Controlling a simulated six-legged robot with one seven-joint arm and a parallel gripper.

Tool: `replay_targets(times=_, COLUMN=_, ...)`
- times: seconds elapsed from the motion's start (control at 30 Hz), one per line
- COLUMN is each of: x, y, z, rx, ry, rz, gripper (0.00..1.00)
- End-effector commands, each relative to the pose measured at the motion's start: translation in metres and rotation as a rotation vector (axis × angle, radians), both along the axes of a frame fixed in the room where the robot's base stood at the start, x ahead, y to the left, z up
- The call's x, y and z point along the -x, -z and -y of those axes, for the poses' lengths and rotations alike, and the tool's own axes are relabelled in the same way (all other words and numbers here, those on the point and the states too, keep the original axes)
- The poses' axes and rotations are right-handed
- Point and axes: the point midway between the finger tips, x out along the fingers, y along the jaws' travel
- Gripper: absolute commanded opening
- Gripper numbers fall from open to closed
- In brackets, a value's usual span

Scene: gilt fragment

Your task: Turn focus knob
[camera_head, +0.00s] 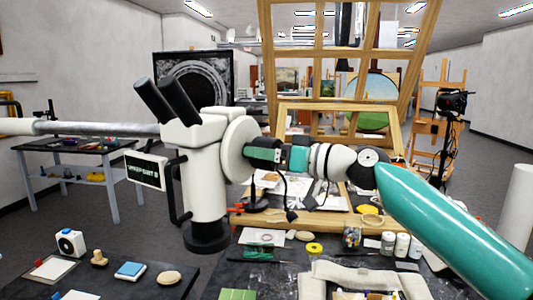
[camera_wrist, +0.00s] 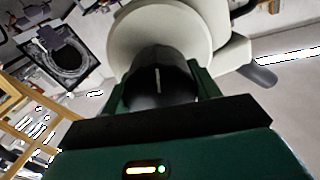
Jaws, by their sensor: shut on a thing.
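The microscope (camera_head: 203,180) stands upright in the middle of the head view, white, with two black eyepieces (camera_head: 165,101) tilted up to the left. A large round white disc (camera_head: 238,146) is on its right side; it also fills the top of the wrist view (camera_wrist: 150,28). The focus knob (camera_wrist: 158,82), black with a white line, sticks out from this disc. My green gripper (camera_head: 262,153) reaches it from the right and is shut on the knob, one finger on each side. In the head view the fingers mostly hide the knob. The white line points nearly straight up in the wrist view.
A metal rod (camera_head: 100,128) runs left from the microscope. A wooden easel frame (camera_head: 268,60) stands behind.

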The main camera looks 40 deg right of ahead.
Motion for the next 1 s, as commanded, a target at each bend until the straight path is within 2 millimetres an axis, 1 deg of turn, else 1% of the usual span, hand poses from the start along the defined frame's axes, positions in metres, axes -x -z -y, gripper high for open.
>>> replay_targets(times=0.13, x=0.000, y=0.000, z=0.000, rx=-0.100, ry=0.001, rz=-0.032, gripper=0.38)
replay_targets(times=0.4, x=0.000, y=0.000, z=0.000, rx=-0.109, ry=-0.001, rz=-0.034, gripper=0.38)
replay_targets(times=0.43, x=0.000, y=0.000, z=0.000, rx=-0.109, ry=-0.001, rz=-0.034, gripper=0.67)
replay_targets(times=0.5, x=0.000, y=0.000, z=0.000, rx=-0.109, ry=-0.001, rz=-0.034, gripper=0.81)
replay_targets(times=0.53, x=0.000, y=0.000, z=0.000, rx=-0.108, ry=-0.001, rz=-0.033, gripper=0.83)
replay_targets(times=0.83, x=0.002, y=0.000, z=0.001, rx=-0.108, ry=0.000, rz=-0.033, gripper=0.83)
replay_targets(times=0.93, x=0.009, y=0.000, z=0.004, rx=-0.108, ry=0.000, rz=-0.033, gripper=0.83)
replay_targets(times=1.0, x=0.018, y=0.000, z=0.007, rx=-0.109, ry=0.002, rz=-0.031, gripper=0.83)
